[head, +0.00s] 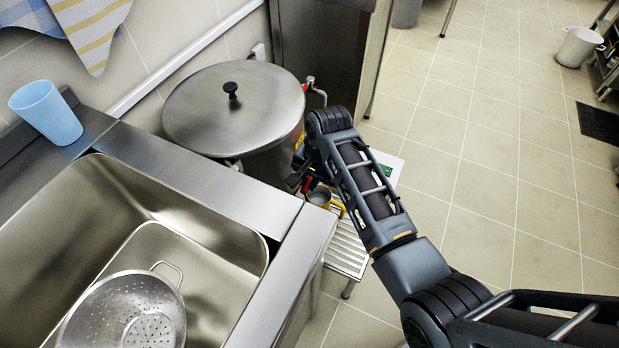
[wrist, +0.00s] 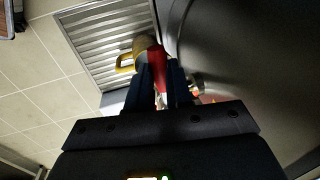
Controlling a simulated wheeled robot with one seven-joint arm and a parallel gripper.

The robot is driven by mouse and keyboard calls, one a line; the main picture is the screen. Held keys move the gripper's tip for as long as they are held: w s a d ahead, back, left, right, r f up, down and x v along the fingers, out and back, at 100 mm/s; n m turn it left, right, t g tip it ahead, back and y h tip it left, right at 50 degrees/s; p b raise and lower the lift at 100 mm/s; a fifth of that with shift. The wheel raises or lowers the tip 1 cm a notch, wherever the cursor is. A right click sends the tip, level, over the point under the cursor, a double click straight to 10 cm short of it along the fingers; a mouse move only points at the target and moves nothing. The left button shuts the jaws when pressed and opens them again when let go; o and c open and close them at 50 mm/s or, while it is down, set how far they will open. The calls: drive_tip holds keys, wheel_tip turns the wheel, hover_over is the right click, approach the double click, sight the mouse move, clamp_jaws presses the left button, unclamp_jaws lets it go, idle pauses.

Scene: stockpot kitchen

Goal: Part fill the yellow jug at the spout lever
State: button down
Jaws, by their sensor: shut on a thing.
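The yellow jug (head: 320,197) stands on a slatted metal stand beside the stockpot (head: 272,165), partly hidden by my arm. In the wrist view the jug (wrist: 143,45) sits just beyond my fingers, its yellow handle towards the left. My gripper (wrist: 160,78) is shut on a red bar (wrist: 156,56), which looks like the spout lever; it lies right beside the jug's rim. In the head view my gripper (head: 301,181) is dark and partly hidden behind my arm, next to the pot's side. The spout's outlet and the jug's inside level cannot be made out.
The slatted stand (head: 346,249) is low, beside the sink counter (head: 290,262). A colander (head: 125,315) lies in the sink, and a blue cup (head: 47,112) stands on its far edge.

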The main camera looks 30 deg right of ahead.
drive_tip(key=shift+s+d+n+g+y+p, duration=0.1)
drive_tip(key=shift+s+d+n+p, duration=0.2)
drive_tip(key=shift+n+p, duration=0.4)
drive_tip(key=shift+s+d+n+g+y+p, duration=0.1)
drive_tip(key=shift+s+d+n+p, duration=0.25)
drive_tip(key=shift+n+p, duration=0.3)
drive_tip(key=shift+s+d+n+g+y+p, duration=0.15)
drive_tip(key=shift+d+n+p, duration=0.3)
drive_tip(key=shift+n, duration=0.4)
drive_tip(key=c, duration=1)
unclamp_jaws()
drive_tip(key=shift+c, duration=0.2)
wheel_tip(320, 180, up, 8)
drive_tip(key=d, duration=0.1)
drive_tip(key=shift+s+f+p, duration=0.2)
drive_tip(key=shift+s+p, duration=0.2)
drive_tip(key=shift+p, duration=0.05)
drive_tip(key=shift+d, duration=0.1)
